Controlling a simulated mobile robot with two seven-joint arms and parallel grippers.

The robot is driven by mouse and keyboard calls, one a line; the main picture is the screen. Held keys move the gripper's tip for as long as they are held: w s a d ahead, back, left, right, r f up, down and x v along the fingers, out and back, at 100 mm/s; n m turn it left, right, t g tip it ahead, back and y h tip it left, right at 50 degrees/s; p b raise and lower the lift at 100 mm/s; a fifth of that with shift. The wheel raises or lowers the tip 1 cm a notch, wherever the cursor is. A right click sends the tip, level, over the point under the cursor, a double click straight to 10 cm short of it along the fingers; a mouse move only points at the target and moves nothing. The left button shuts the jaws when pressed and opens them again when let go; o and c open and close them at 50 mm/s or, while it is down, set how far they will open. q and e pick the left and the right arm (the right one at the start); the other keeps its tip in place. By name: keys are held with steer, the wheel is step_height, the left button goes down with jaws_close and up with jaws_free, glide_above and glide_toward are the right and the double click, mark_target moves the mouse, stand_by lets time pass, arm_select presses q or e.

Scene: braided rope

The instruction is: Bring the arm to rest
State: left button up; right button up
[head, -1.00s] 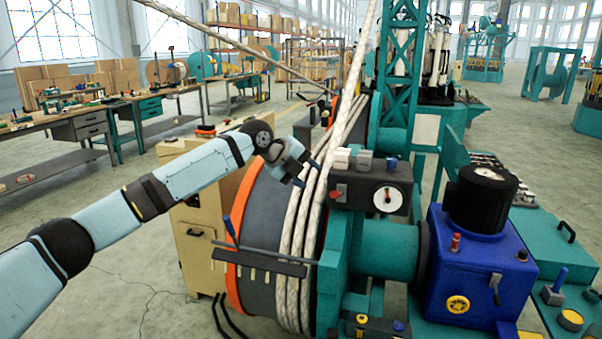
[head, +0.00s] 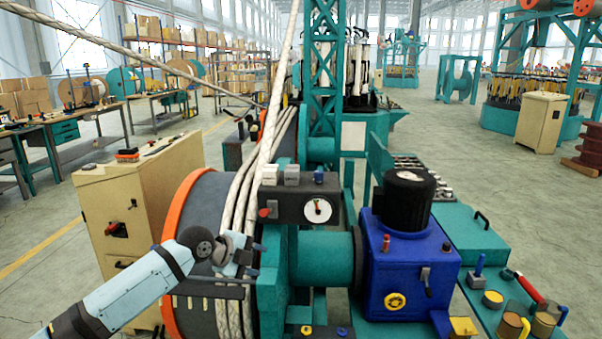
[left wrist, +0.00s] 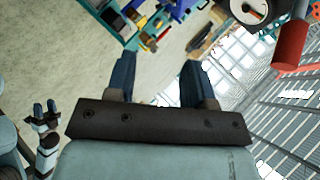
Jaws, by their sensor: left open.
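My left arm comes in from the lower left in the head view. Its gripper (head: 247,263) is in front of the rope-wound drum, overlapping the rope turns in the picture; whether it touches them cannot be told. In the left wrist view the two dark blue fingers of the left gripper (left wrist: 158,78) stand well apart with nothing between them. The thick pale braided rope (head: 271,125) runs down from above onto the drum (head: 199,207), which has an orange rim.
A control box (head: 290,203) with a gauge and a red knob sits right of the rope. A blue motor housing (head: 408,265) stands farther right. A beige cabinet (head: 150,200) stands left of the drum.

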arm_select(q)
steer(key=s+d+f+n+t+p, duration=0.25)
steer(key=s+f+n, duration=0.75)
steer(key=s+f, duration=0.65)
steer(key=s+a+f+n+y+p, duration=0.1)
steer(key=s+a+f+n, duration=0.1)
steer(key=s, duration=0.6)
steer(key=s+a+f+n+t+y+p, duration=0.1)
steer(key=s+a+f+n+y, duration=0.1)
steer(key=s, duration=0.6)
steer(key=s+a+f+n+y+p, duration=0.1)
steer(key=s+a+f+n, duration=0.2)
steer(key=s+a+n, duration=0.2)
steer(key=s+n, duration=0.2)
steer(key=s, duration=0.1)
steer(key=shift+s+a+f+y, duration=0.25)
steer(key=shift+s+y, duration=0.05)
steer(key=shift+y, duration=0.1)
